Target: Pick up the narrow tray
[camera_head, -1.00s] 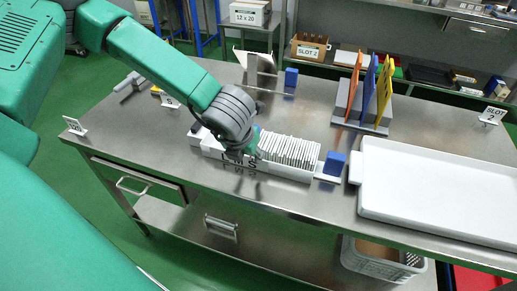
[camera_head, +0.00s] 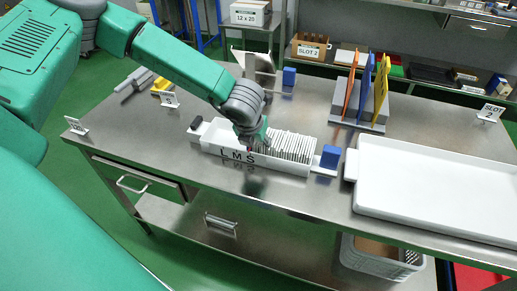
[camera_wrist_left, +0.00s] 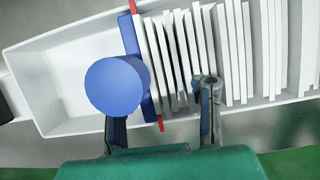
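The narrow white tray (camera_head: 214,139) lies on the steel table, marked "LMS" on its near wall. A row of upright thin white packets (camera_head: 288,146) fills its right part; its left part is empty. It has a dark grip (camera_head: 196,122) at the left end and a blue block (camera_head: 330,157) at the right. My left gripper (camera_head: 250,146) is over the tray's middle. In the left wrist view, its fingers (camera_wrist_left: 162,125) are apart, beside a blue divider with a round knob (camera_wrist_left: 117,86) and several packets (camera_wrist_left: 235,60). Whether they touch anything cannot be told. My right gripper is not in view.
A wide white tray (camera_head: 352,165) takes up the table's right side. A rack with orange, blue and yellow dividers (camera_head: 365,90) stands behind. Small signs (camera_head: 75,125) stand at the edges. The table (camera_head: 150,150) is clear left of the narrow tray.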

